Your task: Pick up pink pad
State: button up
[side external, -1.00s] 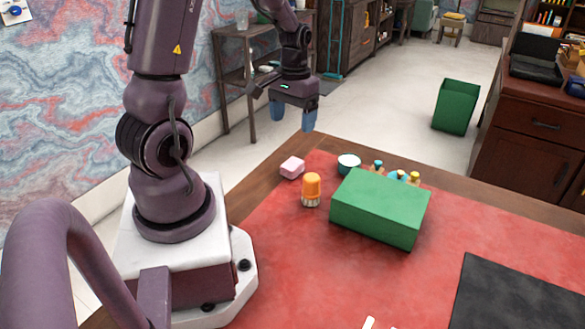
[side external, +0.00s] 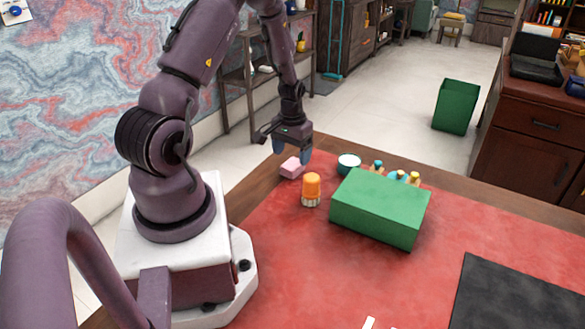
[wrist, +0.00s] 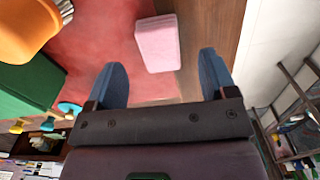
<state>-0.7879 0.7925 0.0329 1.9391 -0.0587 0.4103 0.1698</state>
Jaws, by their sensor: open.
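The pink pad (side external: 291,168) is a small pale pink block lying at the far left edge of the red leather mat. In the wrist view the pink pad (wrist: 157,43) lies beyond the fingertips, roughly between the lines of the two fingers. My gripper (side external: 292,149) is open and empty, low above the pad and slightly behind it in the side view. Its blue fingers show spread apart in the wrist view (wrist: 162,72). The pad looks apart from both fingers there.
An orange brush (side external: 311,188) stands close to the pad, with a green box (side external: 381,208) to its right. A teal-and-white bowl (side external: 348,163) and several small bottles (side external: 397,174) stand behind the box. The wooden desk edge (side external: 335,147) runs near the pad. The front mat is largely clear.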

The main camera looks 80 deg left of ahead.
aim_at(293, 163)
notch_tip(293, 163, down, 4)
jog(key=shift+w+a+f, duration=0.1)
jog(key=shift+f, duration=0.15)
jog(key=shift+c, duration=0.3)
jog(key=c, duration=0.9)
jog(key=shift+c, duration=0.2)
jog(key=shift+r, duration=0.2)
